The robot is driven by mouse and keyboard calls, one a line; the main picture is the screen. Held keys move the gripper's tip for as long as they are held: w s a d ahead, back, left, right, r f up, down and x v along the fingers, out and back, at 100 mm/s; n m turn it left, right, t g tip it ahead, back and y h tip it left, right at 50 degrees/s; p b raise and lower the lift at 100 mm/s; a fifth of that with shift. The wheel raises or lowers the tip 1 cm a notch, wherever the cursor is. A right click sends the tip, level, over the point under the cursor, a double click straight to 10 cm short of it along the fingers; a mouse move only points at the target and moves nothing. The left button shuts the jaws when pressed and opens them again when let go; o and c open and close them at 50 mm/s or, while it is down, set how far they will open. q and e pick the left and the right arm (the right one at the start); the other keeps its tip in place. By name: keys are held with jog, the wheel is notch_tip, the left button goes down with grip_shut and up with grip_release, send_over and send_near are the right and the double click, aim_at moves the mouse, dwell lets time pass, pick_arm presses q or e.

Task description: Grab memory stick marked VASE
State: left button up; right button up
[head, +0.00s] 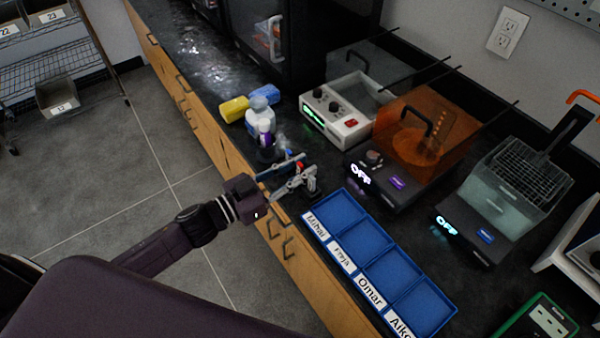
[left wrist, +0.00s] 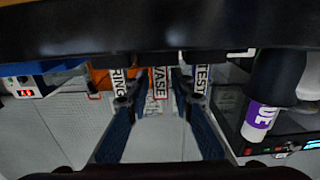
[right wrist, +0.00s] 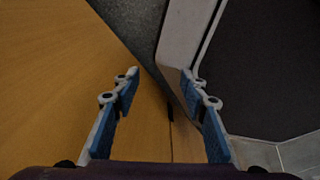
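The memory stick marked VASE (left wrist: 159,83) shows its white label between the two fingers of my left gripper (left wrist: 158,100) in the left wrist view. Sticks marked RING (left wrist: 120,82) and TEST (left wrist: 202,78) stand on either side of it, close behind the fingertips. My left gripper also shows in the head view (head: 297,178); it is open, at the counter's front edge. I cannot tell whether a finger touches a stick. My right gripper (right wrist: 160,88) is open and empty in the right wrist view, facing wooden cabinet fronts.
A blue tray (head: 352,262) with name labels lies right of my left gripper. A bottle with a purple label (left wrist: 262,118) stands close by. Yellow (head: 234,109) and blue (head: 264,94) blocks, a white power unit (head: 345,127) and an orange-covered machine (head: 425,135) stand behind.

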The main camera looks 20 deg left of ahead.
jog(key=shift+w+d, duration=0.1)
jog(key=shift+d, duration=0.1)
pick_arm(q)
jog(key=c, duration=0.5)
pick_arm(e)
jog(key=shift+d, duration=0.15)
pick_arm(q)
jog(key=shift+c, duration=0.2)
